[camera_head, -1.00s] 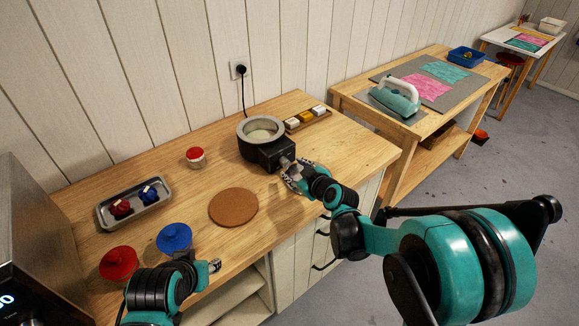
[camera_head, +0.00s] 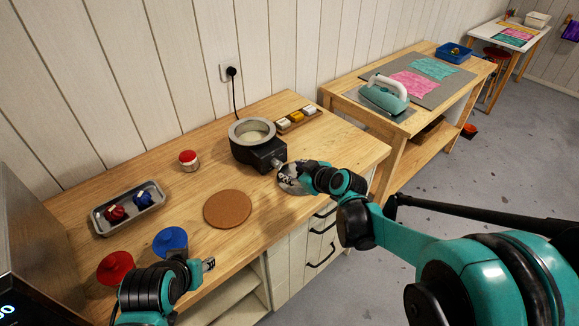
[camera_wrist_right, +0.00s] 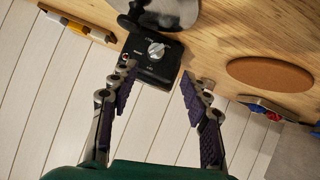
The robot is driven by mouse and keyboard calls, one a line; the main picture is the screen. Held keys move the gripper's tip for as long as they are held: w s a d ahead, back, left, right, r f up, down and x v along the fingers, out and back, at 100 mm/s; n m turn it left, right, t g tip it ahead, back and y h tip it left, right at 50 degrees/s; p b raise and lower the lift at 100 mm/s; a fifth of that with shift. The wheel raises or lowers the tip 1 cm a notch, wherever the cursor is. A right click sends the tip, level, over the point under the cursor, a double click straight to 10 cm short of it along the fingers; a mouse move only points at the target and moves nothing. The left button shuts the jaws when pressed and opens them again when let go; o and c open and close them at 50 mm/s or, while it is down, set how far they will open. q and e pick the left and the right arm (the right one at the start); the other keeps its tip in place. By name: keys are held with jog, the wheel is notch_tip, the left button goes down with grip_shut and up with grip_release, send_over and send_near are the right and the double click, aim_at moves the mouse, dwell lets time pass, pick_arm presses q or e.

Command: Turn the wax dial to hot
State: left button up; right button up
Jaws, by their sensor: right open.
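The wax pot (camera_head: 240,150) is a round grey-rimmed melter holding pale wax, with a black control box (camera_head: 268,155) on its front. In the right wrist view the box face (camera_wrist_right: 150,70) carries a silver dial (camera_wrist_right: 156,50). Small white markings lie around the dial, too small to read for sure. My right gripper (camera_head: 284,176) is open and empty just in front of the box. Its fingers (camera_wrist_right: 158,76) spread either side of the dial's line, apart from it. My left gripper (camera_head: 208,265) is by the blue pot at the front; its jaw opening is unclear.
A cord runs to the wall socket.

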aim_at(279, 164)
jog(key=w+g, duration=0.1)
jog(key=w+m+g+p, duration=0.1)
jog(key=w, duration=0.1)
jog(key=w+g+p, duration=0.1)
jog(key=shift+w+a+r+m, duration=0.2)
jog(key=shift+a+r+m, duration=0.1)
jog(key=shift+r+m, duration=0.1)
jog(key=b+x, duration=0.2)
jog(key=x, duration=0.4)
jog(key=shift+s+f, duration=0.1)
jog(key=shift+f, duration=0.25)
pick_arm(q)
jog(key=shift+w+a+r, duration=0.1)
jog(key=shift+w+r, duration=0.35)
jog(key=shift+r, duration=0.2)
pick_arm(e)
jog(key=shift+w+a+f, duration=0.2)
jog(key=shift+w+f, duration=0.1)
grip_shut()
